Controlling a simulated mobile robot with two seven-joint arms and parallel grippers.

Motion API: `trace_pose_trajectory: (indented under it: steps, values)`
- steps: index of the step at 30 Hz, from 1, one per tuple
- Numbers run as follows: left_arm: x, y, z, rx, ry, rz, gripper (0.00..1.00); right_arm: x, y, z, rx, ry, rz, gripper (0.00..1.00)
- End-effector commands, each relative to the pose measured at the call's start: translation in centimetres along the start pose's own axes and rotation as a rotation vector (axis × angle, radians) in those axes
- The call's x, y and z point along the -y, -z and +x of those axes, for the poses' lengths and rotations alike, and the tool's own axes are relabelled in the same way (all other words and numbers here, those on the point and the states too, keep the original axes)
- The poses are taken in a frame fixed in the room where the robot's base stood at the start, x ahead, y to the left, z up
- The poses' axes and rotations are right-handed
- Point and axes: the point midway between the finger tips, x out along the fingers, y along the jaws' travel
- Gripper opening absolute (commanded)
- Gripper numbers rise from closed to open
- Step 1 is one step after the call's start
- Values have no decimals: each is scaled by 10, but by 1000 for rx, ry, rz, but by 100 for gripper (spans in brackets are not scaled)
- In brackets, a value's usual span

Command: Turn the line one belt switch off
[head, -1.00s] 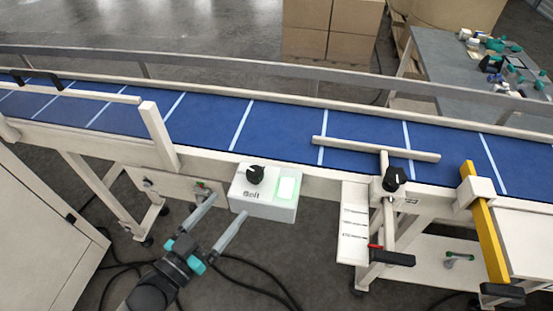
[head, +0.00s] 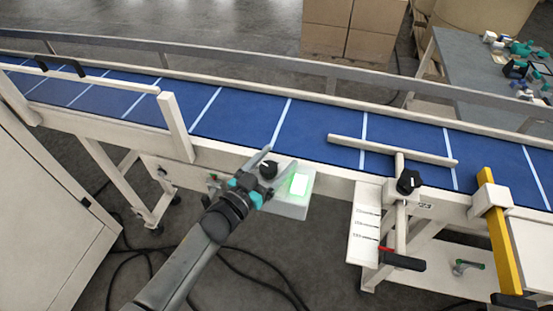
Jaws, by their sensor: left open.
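The belt switch box (head: 292,205) is light grey and fixed to the near side of the conveyor. It carries a black rotary knob (head: 268,169) and a lit green light (head: 299,184). My left gripper (head: 280,157) reaches in from below left, open. Its fingers are around the knob in the picture, one on its left and one on its right. I cannot tell whether they touch it. The arm and gripper hide the left part of the box and its "Belt" label. My right gripper is not in view.
The blue belt (head: 320,132) with pale stripes runs behind the box. A guide post (head: 176,128) stands left of it, and a clamp with a black knob (head: 408,182) and a yellow bar (head: 497,235) stand right. Dark cables (head: 255,275) lie on the floor.

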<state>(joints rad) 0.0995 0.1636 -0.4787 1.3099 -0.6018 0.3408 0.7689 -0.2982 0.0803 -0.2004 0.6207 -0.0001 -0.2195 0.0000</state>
Motion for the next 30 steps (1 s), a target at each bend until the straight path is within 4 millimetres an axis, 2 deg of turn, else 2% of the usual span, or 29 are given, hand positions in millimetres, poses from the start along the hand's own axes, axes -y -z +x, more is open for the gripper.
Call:
trace_pose_trajectory:
  steps: [11, 30]
  values:
    - [0, 0, 5, 0, 0, 0, 83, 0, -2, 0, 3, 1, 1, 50]
    - [0, 0, 4, 0, 0, 0, 11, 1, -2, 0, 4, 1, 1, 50]
